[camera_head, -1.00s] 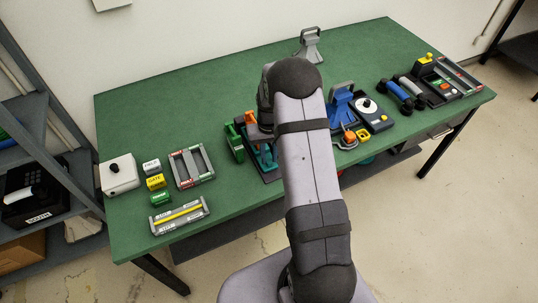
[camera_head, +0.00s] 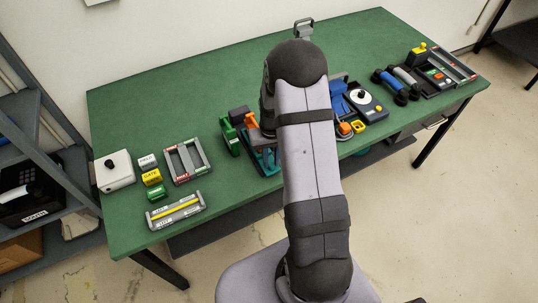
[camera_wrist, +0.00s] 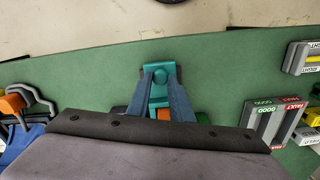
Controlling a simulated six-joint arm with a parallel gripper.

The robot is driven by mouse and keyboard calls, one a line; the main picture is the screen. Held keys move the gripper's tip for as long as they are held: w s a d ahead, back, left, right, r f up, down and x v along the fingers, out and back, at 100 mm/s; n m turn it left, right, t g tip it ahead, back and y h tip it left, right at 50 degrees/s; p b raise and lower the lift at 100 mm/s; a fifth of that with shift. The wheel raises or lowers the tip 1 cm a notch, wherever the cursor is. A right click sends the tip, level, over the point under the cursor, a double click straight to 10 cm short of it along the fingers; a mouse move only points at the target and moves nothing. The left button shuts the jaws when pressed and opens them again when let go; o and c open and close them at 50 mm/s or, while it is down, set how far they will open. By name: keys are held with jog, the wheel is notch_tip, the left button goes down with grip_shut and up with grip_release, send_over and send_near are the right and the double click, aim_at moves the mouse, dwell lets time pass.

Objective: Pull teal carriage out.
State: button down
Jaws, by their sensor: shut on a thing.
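The teal carriage (camera_wrist: 158,73) shows in the wrist view between my fingers, near the table's front edge. My gripper (camera_wrist: 160,70) is shut on it; its two blue-grey fingers lie along either side of the teal part. An orange part (camera_wrist: 163,114) shows behind, between the fingers. In the head view the teal piece (camera_head: 268,161) shows partly beside my arm, with an orange part (camera_head: 250,121) next to it. My arm hides the fingertips and much of the carriage there.
A green fixture (camera_head: 230,139) stands just left of the carriage. Grey frames (camera_head: 185,160) and label blocks (camera_head: 151,176) lie farther left. A blue stand (camera_head: 340,100) and a dark dial unit (camera_head: 364,99) stand to the right. The table's back left is clear.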

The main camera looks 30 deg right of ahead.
jog(key=shift+s, duration=0.2)
jog(key=c, duration=1.6)
grip_release()
jog(key=shift+s, duration=0.1)
jog(key=shift+r, duration=0.1)
jog(key=shift+r+b, duration=1.1)
jog(key=shift+r, duration=2.5)
